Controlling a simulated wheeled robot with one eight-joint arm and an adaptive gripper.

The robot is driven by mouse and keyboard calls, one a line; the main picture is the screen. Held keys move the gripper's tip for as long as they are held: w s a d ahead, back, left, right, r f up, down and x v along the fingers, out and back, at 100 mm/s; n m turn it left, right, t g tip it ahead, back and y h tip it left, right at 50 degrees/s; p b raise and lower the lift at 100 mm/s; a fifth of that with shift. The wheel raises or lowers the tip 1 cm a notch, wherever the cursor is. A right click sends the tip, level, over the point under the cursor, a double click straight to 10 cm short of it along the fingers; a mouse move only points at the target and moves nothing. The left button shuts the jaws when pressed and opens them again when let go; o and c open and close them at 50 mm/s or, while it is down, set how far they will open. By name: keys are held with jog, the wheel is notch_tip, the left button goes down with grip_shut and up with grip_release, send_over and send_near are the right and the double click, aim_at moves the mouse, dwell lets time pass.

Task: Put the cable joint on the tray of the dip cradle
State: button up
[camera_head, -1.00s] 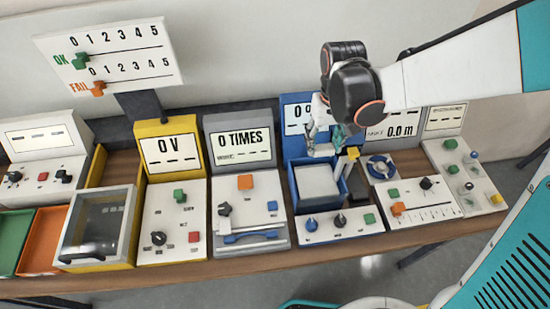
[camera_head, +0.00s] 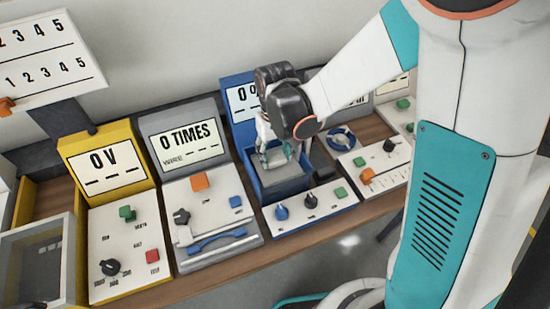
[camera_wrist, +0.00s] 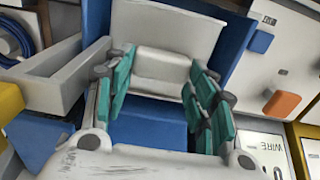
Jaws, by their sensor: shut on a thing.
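The blue station (camera_head: 263,189), seemingly the dip cradle, stands right of the grey counter unit. A flat grey tray surface (camera_head: 278,179) shows inside its blue walls. My gripper (camera_head: 278,154) is low over the back of this box. In the wrist view, my gripper's teal fingers (camera_wrist: 160,90) are shut on a pale grey piece (camera_wrist: 160,65). A wider pale panel (camera_wrist: 165,28) stands just beyond it. I cannot tell whether the held piece is the cable joint or part of the cradle. The fingertips are partly hidden in the head view.
The grey counter unit (camera_head: 205,215) and yellow voltage unit (camera_head: 115,235) stand to the left. A white panel with a blue ring (camera_head: 341,137) and orange slider is close on the right. Knobs and buttons line the blue station's front. My arm covers the right side.

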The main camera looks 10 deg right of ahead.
aim_at(275, 157)
jog(key=shift+f, duration=0.4)
jog(key=shift+f, duration=0.15)
jog(key=o, duration=0.8)
notch_tip(275, 157, up, 12)
jog(key=p, duration=0.3)
jog(key=shift+r, duration=0.2)
